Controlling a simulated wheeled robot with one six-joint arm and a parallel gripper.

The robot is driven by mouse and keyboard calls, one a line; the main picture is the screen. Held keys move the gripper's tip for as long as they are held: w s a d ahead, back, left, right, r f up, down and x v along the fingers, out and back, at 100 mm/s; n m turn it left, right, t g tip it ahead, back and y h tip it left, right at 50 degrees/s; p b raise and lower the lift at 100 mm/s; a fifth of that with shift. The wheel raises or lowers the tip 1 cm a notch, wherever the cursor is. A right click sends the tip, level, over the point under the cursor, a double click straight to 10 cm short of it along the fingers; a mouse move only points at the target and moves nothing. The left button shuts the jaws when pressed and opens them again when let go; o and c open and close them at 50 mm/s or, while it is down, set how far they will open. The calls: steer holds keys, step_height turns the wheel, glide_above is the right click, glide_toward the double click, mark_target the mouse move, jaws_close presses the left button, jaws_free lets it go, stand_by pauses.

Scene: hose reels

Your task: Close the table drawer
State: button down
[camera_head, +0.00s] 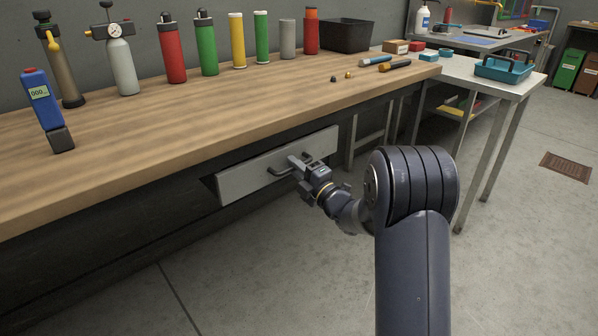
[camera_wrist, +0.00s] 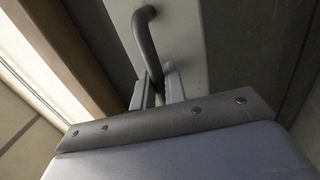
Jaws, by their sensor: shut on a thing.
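The table drawer (camera_head: 235,180) is a grey-white front under the wooden tabletop. It stands out from the table, with a dark gap at its left end, so it is partly open. A dark bar handle (camera_head: 283,170) sits on its front. My gripper (camera_head: 300,165) is at the right part of the handle, shut on it. In the wrist view the handle (camera_wrist: 146,38) runs down between the fingers (camera_wrist: 158,88), with the pale drawer front (camera_wrist: 188,40) behind. The exact finger contact is partly hidden.
The wooden table (camera_head: 210,110) carries several cylinders along the back, a blue handheld meter (camera_head: 43,108) at left and a black bin (camera_head: 346,36). A white side table (camera_head: 480,75) with a teal tray (camera_head: 503,68) stands at right. The floor in front is clear.

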steer(key=shift+a+r, duration=0.1)
steer(key=c, duration=1.8)
jaws_free()
steer(key=shift+w, duration=0.1)
steer(key=p+v, duration=0.1)
steer(key=v, duration=1)
steer(key=shift+w, duration=0.1)
